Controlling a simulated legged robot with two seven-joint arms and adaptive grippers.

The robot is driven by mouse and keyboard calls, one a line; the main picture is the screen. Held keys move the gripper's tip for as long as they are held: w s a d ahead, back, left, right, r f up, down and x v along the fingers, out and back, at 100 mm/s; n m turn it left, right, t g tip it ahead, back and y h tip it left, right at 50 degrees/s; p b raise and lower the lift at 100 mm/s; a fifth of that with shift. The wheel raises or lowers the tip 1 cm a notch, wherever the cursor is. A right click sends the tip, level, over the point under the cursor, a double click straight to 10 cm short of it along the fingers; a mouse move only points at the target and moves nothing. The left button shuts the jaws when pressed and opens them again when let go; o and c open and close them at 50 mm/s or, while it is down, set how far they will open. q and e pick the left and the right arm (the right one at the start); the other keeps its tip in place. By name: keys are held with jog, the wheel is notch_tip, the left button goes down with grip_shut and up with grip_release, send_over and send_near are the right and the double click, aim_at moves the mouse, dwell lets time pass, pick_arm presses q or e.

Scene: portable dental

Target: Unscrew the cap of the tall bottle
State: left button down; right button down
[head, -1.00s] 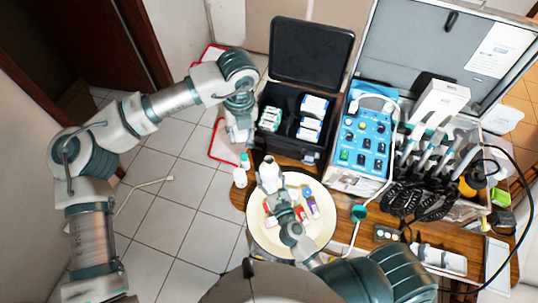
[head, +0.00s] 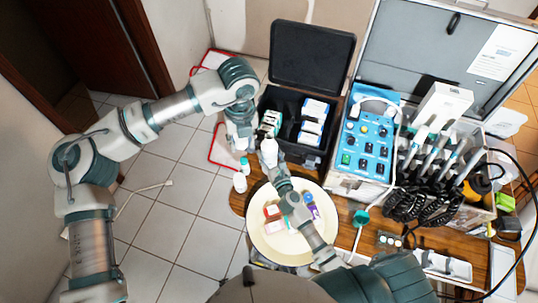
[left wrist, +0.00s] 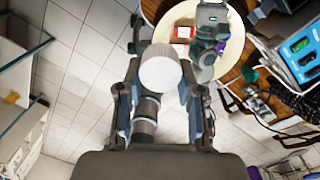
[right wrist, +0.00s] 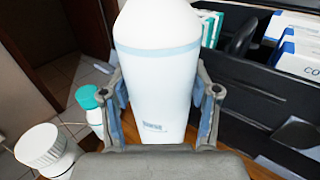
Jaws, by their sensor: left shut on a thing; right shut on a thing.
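The tall bottle (right wrist: 157,75), white with a pale blue band, is upright between the fingers of my right gripper (right wrist: 160,112), which is shut on it. Its top runs out of the right wrist view. In the head view the bottle (head: 269,152) is just right of my left gripper (head: 240,140). My left gripper is shut on a round white cap (left wrist: 160,73), seen between its fingers in the left wrist view. I cannot tell whether this cap touches the bottle.
A teal-capped bottle (right wrist: 91,104) and a white-capped bottle (right wrist: 45,150) stand left of the tall bottle. A round cream plate (head: 262,238) holds several small items. An open black case (head: 306,165) stands close behind, with the blue unit (head: 362,145) to its right.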

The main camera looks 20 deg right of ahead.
jog(key=shift+f, duration=0.2)
jog(key=c, duration=0.7)
grip_release()
jog(key=o, duration=0.4)
jog(key=shift+o, duration=0.2)
